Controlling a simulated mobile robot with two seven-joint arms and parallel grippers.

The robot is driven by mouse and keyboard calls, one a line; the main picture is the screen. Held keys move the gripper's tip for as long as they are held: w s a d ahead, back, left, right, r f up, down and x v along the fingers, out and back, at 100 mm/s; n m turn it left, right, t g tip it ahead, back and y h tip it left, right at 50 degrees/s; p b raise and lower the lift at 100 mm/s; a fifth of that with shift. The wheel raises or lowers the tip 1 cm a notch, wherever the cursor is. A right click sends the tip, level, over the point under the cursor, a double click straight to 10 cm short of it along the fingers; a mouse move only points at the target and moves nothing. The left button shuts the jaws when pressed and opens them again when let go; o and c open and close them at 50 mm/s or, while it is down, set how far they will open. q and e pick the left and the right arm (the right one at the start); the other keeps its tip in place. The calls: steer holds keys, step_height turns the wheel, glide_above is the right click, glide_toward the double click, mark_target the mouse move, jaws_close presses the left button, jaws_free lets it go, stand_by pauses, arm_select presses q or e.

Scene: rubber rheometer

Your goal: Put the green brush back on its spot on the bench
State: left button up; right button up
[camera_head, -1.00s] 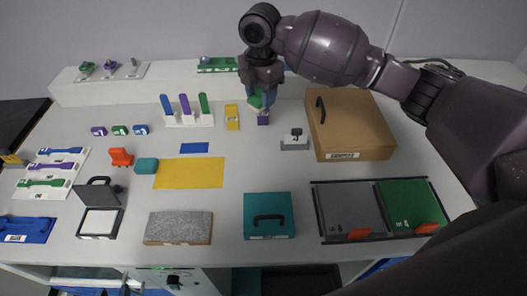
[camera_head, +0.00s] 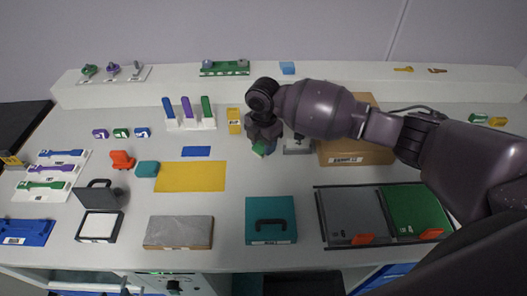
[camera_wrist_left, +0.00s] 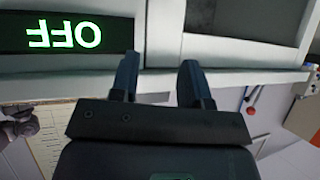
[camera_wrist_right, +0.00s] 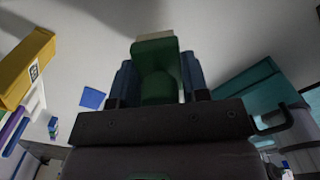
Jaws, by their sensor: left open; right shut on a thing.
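The green brush (camera_wrist_right: 158,70) is between the fingers of my right gripper (camera_wrist_right: 157,80), its pale end (camera_wrist_right: 155,36) pointing away from the wrist. In the head view my right gripper (camera_head: 262,141) is over the bench, right of the yellow mat (camera_head: 190,178) and the blue patch (camera_head: 196,151), with a bit of the green brush (camera_head: 259,149) showing below it. I cannot tell whether the brush touches the bench. My left gripper (camera_wrist_left: 159,72) is open and empty, low by the front of a unit with a lit OFF display (camera_wrist_left: 64,35).
A yellow block (camera_head: 234,121) and a rack with blue, purple and green uprights (camera_head: 190,124) stand left of my right gripper. A cardboard box (camera_head: 355,151) is on the right. A teal case (camera_head: 270,220) lies in front. Bare bench lies between the mat and the case.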

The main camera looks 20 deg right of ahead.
mark_target(263, 153)
steer(key=shift+f, duration=1.8)
steer(key=shift+f, duration=0.15)
steer(key=o, duration=0.9)
step_height(263, 153, up, 12)
steer(key=shift+r, duration=0.2)
steer(key=shift+f, duration=0.1)
